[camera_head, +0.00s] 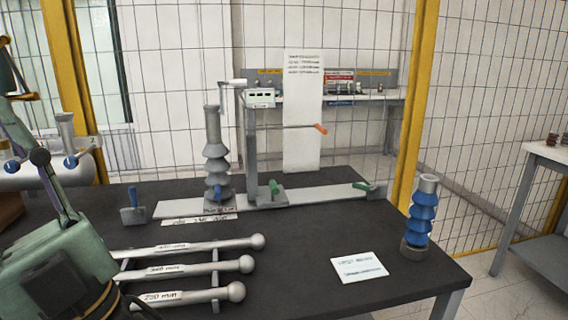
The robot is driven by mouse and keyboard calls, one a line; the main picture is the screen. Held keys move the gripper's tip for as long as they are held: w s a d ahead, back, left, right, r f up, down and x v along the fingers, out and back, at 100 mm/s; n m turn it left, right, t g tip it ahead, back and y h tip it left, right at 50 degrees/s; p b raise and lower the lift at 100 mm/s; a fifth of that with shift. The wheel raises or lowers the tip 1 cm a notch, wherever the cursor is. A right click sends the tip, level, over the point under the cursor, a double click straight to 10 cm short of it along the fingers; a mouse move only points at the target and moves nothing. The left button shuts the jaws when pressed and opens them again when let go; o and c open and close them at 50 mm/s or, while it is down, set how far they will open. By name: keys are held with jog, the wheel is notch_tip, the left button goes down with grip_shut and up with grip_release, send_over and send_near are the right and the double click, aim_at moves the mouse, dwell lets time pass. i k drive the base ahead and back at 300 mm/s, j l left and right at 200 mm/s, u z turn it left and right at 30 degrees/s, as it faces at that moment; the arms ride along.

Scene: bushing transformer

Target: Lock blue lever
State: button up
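A small blue lever (218,194) stands upright at the foot of the grey ribbed bushing (216,155), on a long light-grey rail on the dark table. A second blue lever (133,196) rises from a grey block at the left end of the rail. I cannot tell from this view which one the task means, or whether either is locked. My gripper does not clearly show in this view.
Green levers (274,187) (362,186) sit on the rail (310,197) beside a tall stand with an orange-tipped rod (320,128). Three labelled bars (190,270) lie in front. A blue bushing (422,212) and a white card (359,267) are at right. Mesh fencing stands behind.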

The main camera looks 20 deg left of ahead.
aim_at(137, 214)
jog(key=u, duration=1.4)
jog(key=j+z, duration=0.35)
jog(key=j, duration=0.3)
jog(key=i, duration=0.05)
